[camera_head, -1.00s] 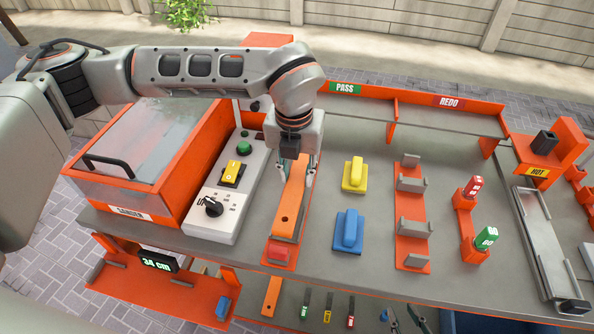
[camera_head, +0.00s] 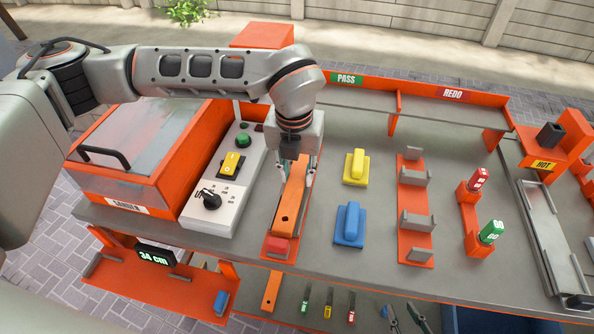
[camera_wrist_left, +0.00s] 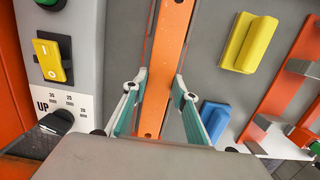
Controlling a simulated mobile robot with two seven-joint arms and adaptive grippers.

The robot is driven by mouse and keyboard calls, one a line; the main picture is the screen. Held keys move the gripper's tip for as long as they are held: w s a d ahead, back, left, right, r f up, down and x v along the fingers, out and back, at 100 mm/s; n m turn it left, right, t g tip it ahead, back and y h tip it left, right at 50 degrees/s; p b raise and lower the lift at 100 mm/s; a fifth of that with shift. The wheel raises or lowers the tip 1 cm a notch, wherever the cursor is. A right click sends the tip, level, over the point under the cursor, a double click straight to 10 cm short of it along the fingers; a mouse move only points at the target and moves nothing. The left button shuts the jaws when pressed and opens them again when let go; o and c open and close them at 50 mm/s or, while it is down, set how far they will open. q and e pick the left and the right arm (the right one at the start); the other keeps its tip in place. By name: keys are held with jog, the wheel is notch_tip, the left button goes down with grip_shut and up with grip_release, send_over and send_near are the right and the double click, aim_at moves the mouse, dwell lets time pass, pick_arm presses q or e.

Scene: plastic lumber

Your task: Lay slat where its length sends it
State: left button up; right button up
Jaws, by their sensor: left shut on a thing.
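An orange slat (camera_head: 289,208) with holes lies lengthwise in a narrow orange-and-grey holder (camera_head: 268,248), with a red block (camera_head: 278,245) at its near end. My left gripper (camera_head: 295,178) is straight above it, fingers pointing down and shut on the slat. In the left wrist view the slat (camera_wrist_left: 168,50) runs between the two fingers (camera_wrist_left: 156,88); its near part is hidden by the gripper body. A display (camera_head: 155,255) at the lower left reads 34 cm. The PASS bay (camera_head: 346,79) and REDO bay (camera_head: 453,93) are at the back of the bench.
The sander (camera_head: 130,180) and its control panel (camera_head: 215,205) stand left of the slat. Yellow (camera_head: 355,168) and blue (camera_head: 349,225) blocks and a bracketed orange rack (camera_head: 411,232) are to the right. Another orange slat (camera_head: 271,291) shows below the bench edge.

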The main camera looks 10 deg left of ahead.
pick_arm(q)
jog(key=shift+f, duration=0.5)
jog(key=o, duration=1.3)
jog(key=shift+o, duration=0.2)
notch_tip(320, 180, up, 12)
jog(key=s, duration=0.1)
jog(key=shift+s, duration=0.25)
